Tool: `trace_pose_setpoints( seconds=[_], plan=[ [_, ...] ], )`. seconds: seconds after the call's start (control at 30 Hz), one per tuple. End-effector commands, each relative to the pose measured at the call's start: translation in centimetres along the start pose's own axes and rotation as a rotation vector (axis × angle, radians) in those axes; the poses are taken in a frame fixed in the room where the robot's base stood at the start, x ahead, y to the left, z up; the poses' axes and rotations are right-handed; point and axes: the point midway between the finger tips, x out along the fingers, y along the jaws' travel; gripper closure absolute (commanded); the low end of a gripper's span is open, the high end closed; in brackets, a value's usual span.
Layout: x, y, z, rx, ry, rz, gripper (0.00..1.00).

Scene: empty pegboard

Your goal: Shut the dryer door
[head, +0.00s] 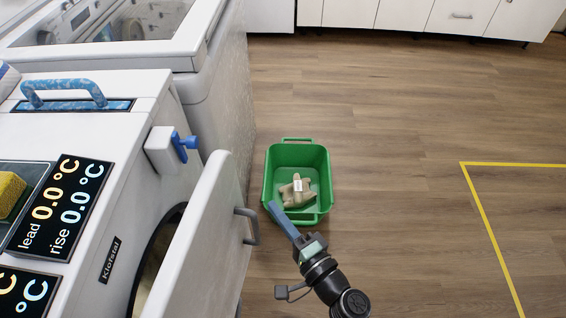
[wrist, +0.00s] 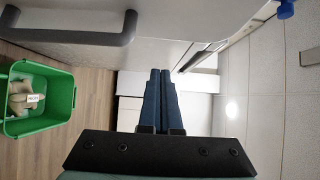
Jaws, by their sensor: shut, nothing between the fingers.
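The dryer (head: 130,215) stands at the left in the head view. Its white door (head: 205,240) is open, swung out from the front, with the dark round opening partly showing behind it. A grey bar handle (head: 249,227) is on the door's outer face; a grey handle (wrist: 110,35) also shows at the upper left of the wrist view. My gripper (head: 273,208) is to the right of the door, apart from its handle in the head view, and appears over the green basket. Its blue fingers (wrist: 162,75) are shut together and empty.
A green basket (head: 325,178) with a beige cloth item (head: 296,190) stands on the wood floor. A blue-tipped white fitting (head: 160,150) sticks out from the dryer front. Another white machine (head: 215,85) stands behind. Floor to the right is clear, with yellow tape (head: 490,230).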

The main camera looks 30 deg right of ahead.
Motion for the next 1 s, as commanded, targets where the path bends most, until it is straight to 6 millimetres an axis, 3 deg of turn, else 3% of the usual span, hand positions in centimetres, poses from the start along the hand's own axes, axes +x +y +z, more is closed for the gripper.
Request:
trace_pose_setpoints(
  seconds=[0.2,0.4,1.0],
  plan=[
    [4.8,-0.1,0.1,-0.001,-0.003,-0.002,1.00],
    [6.8,0.0,2.1,-0.001,-0.002,0.000,1.00],
    [8.1,0.1,3.3,-0.001,-0.015,-0.002,1.00]
  ],
)
